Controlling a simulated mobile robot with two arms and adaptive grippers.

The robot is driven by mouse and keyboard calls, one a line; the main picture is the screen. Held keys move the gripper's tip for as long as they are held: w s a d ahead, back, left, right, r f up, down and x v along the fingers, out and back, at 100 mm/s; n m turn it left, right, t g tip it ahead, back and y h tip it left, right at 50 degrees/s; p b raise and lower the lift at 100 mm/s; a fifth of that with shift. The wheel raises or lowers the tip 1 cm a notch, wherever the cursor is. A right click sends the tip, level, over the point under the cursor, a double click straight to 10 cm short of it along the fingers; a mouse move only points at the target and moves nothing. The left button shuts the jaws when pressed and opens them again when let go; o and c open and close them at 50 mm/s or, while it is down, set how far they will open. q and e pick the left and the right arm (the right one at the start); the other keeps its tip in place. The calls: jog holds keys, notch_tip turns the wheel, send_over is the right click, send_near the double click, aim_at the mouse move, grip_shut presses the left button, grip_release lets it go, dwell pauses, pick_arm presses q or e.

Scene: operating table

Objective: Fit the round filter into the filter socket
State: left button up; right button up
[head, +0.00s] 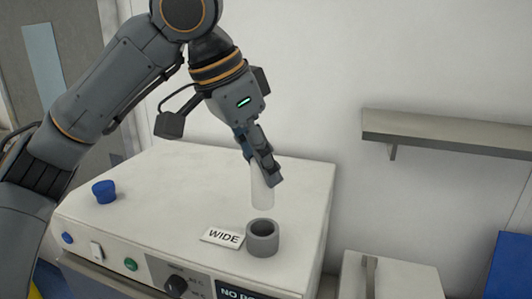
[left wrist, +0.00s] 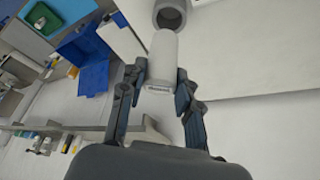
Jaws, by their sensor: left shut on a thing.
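The round filter is a white cylinder (head: 262,190), held upright by my left gripper (head: 262,162) just above the filter socket. The filter socket is a grey open ring (head: 262,238) on the white cabinet top, beside a card reading "WIDE" (head: 222,237). The filter's lower end looks apart from the socket's rim. In the left wrist view the left gripper (left wrist: 158,88) is shut on the filter (left wrist: 162,62), with a finger on each side. The socket (left wrist: 170,15) shows past the filter's far end. My right gripper is not in view.
A blue cap (head: 104,191) stands at the left on the white cabinet top (head: 170,185). The front panel has buttons and a black knob (head: 176,286). A grey shelf (head: 440,130) is on the wall at right. The cabinet top around the socket is mostly clear.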

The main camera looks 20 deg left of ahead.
aim_at(260, 187)
pick_arm(q)
jog(key=shift+s+f, duration=0.15)
jog(key=shift+f, duration=0.75)
jog(key=shift+w+f, duration=0.25)
jog(key=shift+f, duration=0.75)
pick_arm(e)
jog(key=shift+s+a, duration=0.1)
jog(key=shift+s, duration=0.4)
pick_arm(q)
jog(key=shift+s+a+f, duration=0.1)
jog(key=shift+f, duration=0.1)
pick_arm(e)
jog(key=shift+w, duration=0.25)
